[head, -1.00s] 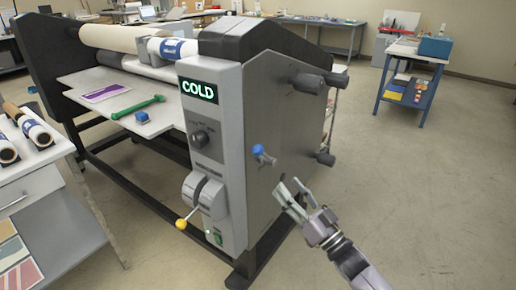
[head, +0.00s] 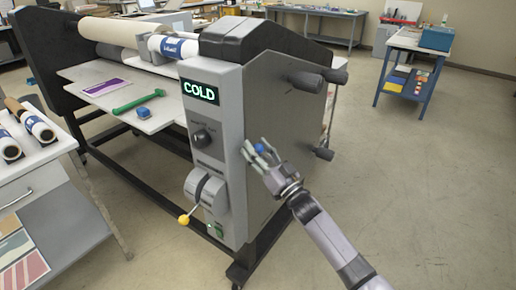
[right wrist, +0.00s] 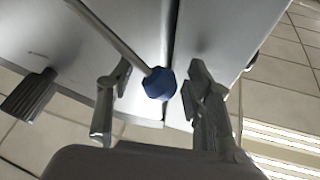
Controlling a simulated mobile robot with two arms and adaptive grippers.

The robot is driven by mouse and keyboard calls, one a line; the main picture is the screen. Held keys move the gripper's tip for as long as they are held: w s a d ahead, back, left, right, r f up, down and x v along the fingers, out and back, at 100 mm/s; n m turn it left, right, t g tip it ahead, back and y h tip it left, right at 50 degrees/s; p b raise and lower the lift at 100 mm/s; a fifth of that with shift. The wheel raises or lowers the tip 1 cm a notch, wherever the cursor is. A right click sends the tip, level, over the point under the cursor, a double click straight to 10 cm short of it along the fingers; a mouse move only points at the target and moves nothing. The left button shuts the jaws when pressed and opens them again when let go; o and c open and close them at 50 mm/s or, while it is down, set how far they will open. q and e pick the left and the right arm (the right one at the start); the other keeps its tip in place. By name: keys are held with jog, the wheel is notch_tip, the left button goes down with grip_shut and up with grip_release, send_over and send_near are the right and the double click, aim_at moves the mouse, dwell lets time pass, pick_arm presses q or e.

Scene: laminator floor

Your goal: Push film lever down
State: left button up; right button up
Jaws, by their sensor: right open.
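The laminator (head: 225,125) stands left of centre with a lit "COLD" display. A lever with a blue knob (head: 260,148) sticks out from its side panel. A second lever with a yellow knob (head: 184,220) sits low on the front panel. My right gripper (head: 256,152) is open at the blue knob. In the right wrist view the blue knob (right wrist: 159,84) appears between the two spread fingers of the gripper (right wrist: 154,90), with gaps on both sides. Its rod runs up and left. The fingers partly cover the knob in the head view. My left gripper is out of view.
Dark round handles (head: 307,82) stick out of the side panel above and behind the blue knob. A white side table (head: 35,175) with film rolls stands at the left. The floor (head: 400,190) right of the machine is clear up to a blue cart (head: 430,70).

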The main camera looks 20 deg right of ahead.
jog(key=shift+c, duration=0.2)
grip_shut()
dwell(0.4)
jog(key=shift+f, duration=0.1)
